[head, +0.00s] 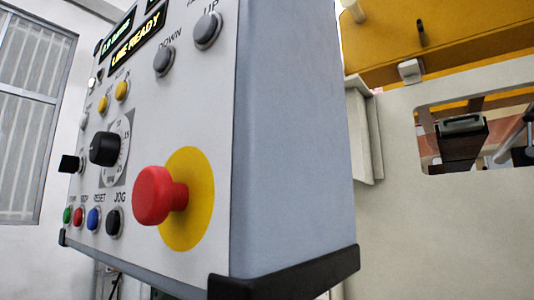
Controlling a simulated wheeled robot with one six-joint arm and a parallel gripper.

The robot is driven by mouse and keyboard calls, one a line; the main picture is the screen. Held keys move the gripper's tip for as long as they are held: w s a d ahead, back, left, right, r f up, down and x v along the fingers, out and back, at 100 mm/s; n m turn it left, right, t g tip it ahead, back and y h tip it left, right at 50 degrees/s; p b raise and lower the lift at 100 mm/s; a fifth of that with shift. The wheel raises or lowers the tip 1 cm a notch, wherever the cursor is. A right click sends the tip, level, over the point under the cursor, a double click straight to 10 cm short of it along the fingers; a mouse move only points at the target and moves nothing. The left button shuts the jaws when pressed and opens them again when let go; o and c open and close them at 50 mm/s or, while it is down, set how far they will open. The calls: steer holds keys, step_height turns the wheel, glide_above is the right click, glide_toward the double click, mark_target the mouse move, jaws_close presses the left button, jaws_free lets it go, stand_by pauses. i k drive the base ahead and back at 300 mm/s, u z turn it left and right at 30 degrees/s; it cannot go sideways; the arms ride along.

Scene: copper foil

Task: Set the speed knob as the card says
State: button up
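A black round speed knob (103,149) sits on a grey dial plate (128,127) with number marks, on the pale front of a control box (262,130). The panel is seen at a steep angle, so the knob's pointer and exact setting cannot be read. No card shows in this view. My gripper is not in view.
A big red mushroom button (155,195) on a yellow disc (195,205) sticks out right of the knob. A smaller black knob (71,163) is at left. Coloured buttons (93,218) line the bottom. A display (137,42) reads LINE READY. A yellow machine (450,40) stands right.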

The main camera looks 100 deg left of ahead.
mark_target(105, 150)
steer(key=z, duration=0.05)
steer(key=k, duration=2.7)
steer(key=u, duration=2.1)
steer(key=i, duration=0.45)
steer(key=u, duration=0.55)
steer(key=k, duration=1.05)
steer(key=z, duration=0.4)
steer(key=i, duration=0.7)
steer(key=z, duration=0.55)
